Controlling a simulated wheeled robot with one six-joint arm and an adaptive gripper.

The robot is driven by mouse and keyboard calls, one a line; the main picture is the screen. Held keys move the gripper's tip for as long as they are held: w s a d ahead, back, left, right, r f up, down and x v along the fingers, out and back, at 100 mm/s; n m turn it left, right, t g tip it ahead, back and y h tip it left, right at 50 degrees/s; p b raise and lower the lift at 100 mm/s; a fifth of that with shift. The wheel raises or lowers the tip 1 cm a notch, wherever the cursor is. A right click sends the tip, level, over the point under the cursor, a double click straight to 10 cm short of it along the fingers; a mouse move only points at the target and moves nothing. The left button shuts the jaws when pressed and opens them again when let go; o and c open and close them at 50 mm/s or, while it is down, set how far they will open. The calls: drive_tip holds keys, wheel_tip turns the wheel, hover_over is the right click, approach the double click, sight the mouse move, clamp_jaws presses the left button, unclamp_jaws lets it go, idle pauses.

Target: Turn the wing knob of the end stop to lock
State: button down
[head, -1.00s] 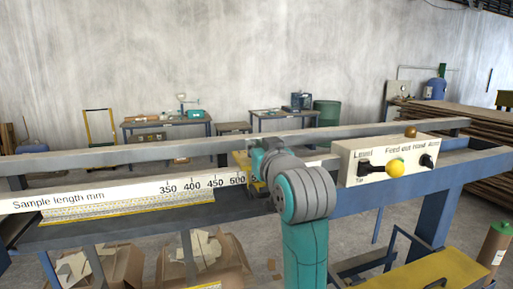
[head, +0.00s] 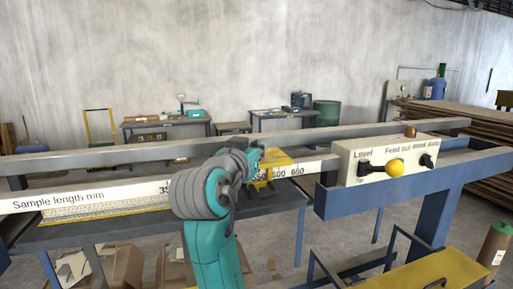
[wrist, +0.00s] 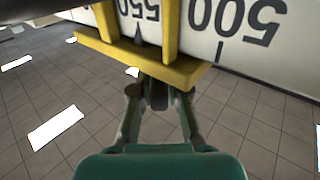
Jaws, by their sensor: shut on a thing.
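The yellow end stop (head: 280,161) sits on the white scale rail, partly hidden by my arm in the head view. In the wrist view its yellow frame (wrist: 150,62) crosses the scale, with a dark pointer close to the upside-down 550 mark. My gripper (wrist: 158,92) is just below the frame, its fingers shut on the dark wing knob (wrist: 157,97). The fingers cover most of the knob, so its angle is hard to tell. In the head view my gripper (head: 258,162) is at the stop's left side, mostly hidden behind my wrist.
The scale rail (head: 105,194) runs left, marked "Sample length mm". To the right is a control box (head: 385,160) with a yellow ball lever (head: 394,169). A yellow-topped table (head: 440,270) is at the front right. Cardboard boxes (head: 120,268) stand below the rail.

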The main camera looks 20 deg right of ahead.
drive_tip(key=m+g+h, duration=0.5)
drive_tip(key=g, duration=0.2)
drive_tip(key=shift+m, duration=0.3)
drive_tip(key=shift+f, duration=0.1)
drive_tip(key=c, duration=1.2)
unclamp_jaws()
drive_tip(key=shift+o, duration=0.2)
drive_tip(key=shift+a, duration=0.1)
drive_tip(key=v, duration=1.1)
drive_tip(key=shift+a, duration=0.45)
